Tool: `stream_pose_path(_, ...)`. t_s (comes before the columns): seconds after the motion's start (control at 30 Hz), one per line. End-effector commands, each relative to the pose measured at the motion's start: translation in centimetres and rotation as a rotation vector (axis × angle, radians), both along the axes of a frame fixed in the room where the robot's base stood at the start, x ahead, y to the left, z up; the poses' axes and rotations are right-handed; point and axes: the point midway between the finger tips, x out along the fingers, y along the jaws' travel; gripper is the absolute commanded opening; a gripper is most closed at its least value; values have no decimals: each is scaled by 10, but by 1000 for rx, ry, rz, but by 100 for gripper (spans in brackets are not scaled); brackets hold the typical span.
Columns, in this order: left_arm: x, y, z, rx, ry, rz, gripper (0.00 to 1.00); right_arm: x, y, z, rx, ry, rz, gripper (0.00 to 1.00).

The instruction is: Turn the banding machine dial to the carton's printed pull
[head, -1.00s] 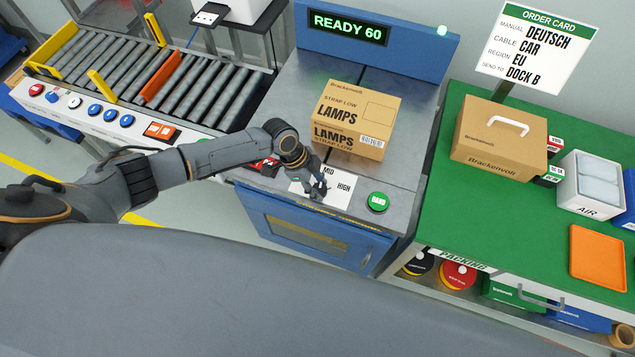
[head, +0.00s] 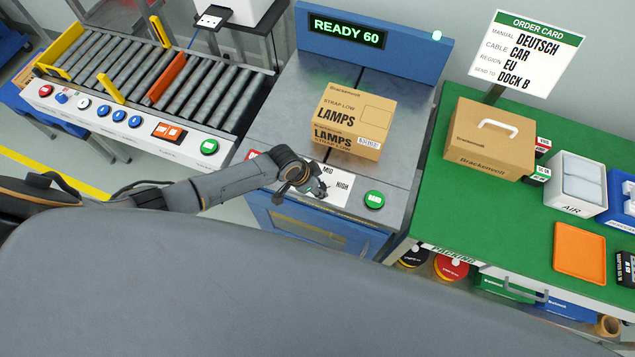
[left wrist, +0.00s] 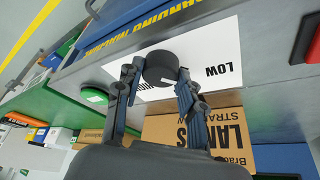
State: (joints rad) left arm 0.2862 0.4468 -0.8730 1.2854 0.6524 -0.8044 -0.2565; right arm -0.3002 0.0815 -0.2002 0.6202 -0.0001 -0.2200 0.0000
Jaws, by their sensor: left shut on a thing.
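The dial (left wrist: 160,67) is a dark round knob on a white scale label (left wrist: 222,50) in the left wrist view. LOW shows on the label there. My left gripper (left wrist: 158,76) is shut on the dial, one finger on each side; which way the dial points is not clear. In the head view my left gripper (head: 314,188) covers the dial, and MID and HIGH show on the label (head: 338,184). The carton (head: 354,120), printed STRAP LOW and LAMPS, lies on the banding machine (head: 278,112). The display (head: 346,30) reads READY 60. My right gripper is not in view.
A green BAND button (head: 374,200) is right of the label. The roller conveyor (head: 190,90) stands at left. The green packing bench (head: 480,210) at right bears a handled carton (head: 490,138), an AIR box (head: 576,184) and an orange tray (head: 580,250). The order card (head: 527,55) stands behind.

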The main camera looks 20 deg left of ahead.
Motion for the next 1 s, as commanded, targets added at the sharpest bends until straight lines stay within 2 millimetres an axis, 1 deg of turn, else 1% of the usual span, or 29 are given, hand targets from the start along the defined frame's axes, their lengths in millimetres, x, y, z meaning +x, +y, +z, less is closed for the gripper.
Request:
stream_pose_path(0.47,0,0,0,-1,0,19,7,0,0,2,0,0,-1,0)
stream_pose_path(0.5,0,0,0,-1,0,19,40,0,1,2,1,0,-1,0)
stream_pose_path(0.57,0,0,0,-1,0,19,53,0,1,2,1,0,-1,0)
stream_pose_path(0.6,0,0,0,-1,0,19,61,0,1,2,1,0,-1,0)
stream_pose_path(1.0,-1,1,3,0,0,17,62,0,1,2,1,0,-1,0)
